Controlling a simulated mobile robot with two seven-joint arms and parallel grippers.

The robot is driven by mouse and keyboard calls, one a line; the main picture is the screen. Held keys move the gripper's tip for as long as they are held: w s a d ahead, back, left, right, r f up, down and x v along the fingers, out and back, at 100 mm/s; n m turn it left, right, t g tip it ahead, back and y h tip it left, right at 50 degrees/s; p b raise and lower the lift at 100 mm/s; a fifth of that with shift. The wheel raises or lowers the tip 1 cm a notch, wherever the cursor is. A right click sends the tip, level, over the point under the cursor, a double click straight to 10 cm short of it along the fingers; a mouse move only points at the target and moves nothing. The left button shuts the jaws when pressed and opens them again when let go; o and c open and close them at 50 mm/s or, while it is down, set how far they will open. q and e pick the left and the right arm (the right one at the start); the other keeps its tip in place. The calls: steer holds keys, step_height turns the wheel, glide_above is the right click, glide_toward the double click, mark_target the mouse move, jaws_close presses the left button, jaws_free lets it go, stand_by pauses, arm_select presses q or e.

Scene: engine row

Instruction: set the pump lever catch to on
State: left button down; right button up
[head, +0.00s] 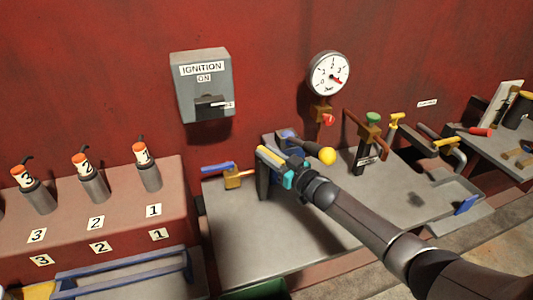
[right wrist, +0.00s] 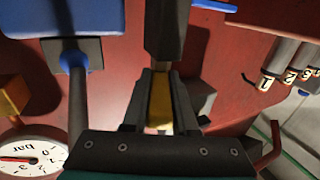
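The pump lever is a dark rod with a yellow ball (head: 327,155) at its end, on a blue and grey base (head: 287,136) at the back of the middle bench. My right gripper (head: 271,163) is just left of and in front of it. A yellow bar (right wrist: 160,98) lies between its two dark fingers and fills the gap between them, close to a dark post (right wrist: 169,28). In the head view the yellow bar (head: 271,157) lies along the gripper. No label naming the catch is readable. My left gripper is not in view.
A grey ignition box (head: 203,85) and a pressure gauge (head: 329,75) are on the red wall. A brass valve with a blue handle (head: 218,167) sits left of the gripper. Numbered cylinders (head: 149,177) stand on the left bench. The middle bench (head: 250,235) is clear in front.

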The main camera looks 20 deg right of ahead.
steer(key=o, duration=0.4)
steer(key=p+v, duration=0.2)
steer(key=v, duration=1.3)
steer(key=shift+s+d, duration=0.1)
steer(key=shift+s, duration=0.05)
